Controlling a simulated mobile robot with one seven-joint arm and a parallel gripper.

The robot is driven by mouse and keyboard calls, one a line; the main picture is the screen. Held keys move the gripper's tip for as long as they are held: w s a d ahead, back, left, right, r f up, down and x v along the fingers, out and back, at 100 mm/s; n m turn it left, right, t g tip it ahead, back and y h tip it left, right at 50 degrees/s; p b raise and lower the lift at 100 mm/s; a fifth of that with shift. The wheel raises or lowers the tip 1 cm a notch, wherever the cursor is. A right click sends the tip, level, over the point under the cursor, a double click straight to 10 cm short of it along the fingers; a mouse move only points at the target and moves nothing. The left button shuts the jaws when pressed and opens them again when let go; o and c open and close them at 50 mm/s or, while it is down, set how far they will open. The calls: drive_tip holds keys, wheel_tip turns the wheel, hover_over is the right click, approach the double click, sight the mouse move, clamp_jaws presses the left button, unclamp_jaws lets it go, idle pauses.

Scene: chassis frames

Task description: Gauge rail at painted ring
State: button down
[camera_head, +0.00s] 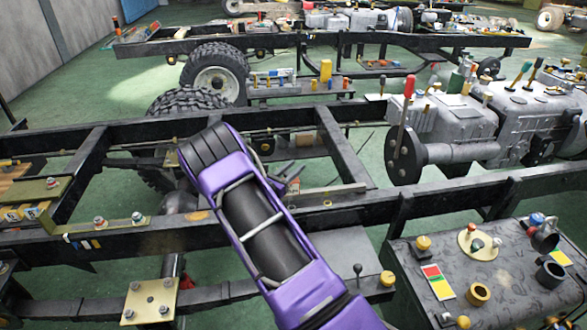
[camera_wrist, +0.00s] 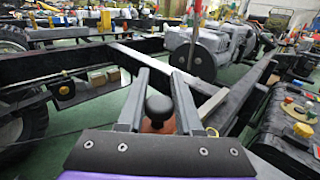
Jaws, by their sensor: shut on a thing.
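My gripper (camera_wrist: 158,76) shows in the wrist view as two grey fingers on either side of a black round knob (camera_wrist: 159,106) with a reddish-brown body under it. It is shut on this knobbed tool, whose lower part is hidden. In the head view my purple arm covers the fingers and the tool. The dark near chassis rail (camera_head: 146,237) runs across the head view, and a rail (camera_wrist: 236,99) runs along the right in the wrist view.
A grey engine and gearbox (camera_head: 448,125) sit at the right. A patterned box (camera_head: 510,290) with several knobs and cups stands front right. Tyres (camera_head: 215,72) and another chassis (camera_head: 330,40) are behind. Green floor shows between the rails.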

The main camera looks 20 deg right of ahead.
idle(0.6)
drive_tip(key=w+a+b, duration=0.2)
drive_tip(key=a+b, duration=0.1)
drive_tip(key=a, duration=0.8)
drive_tip(key=shift+a, duration=0.15)
drive_tip(key=shift+w, duration=0.1)
drive_tip(key=c, duration=0.6)
unclamp_jaws()
drive_tip(key=v, duration=1.7)
drive_tip(key=shift+p, duration=0.45)
drive_tip(key=shift+a, duration=0.2)
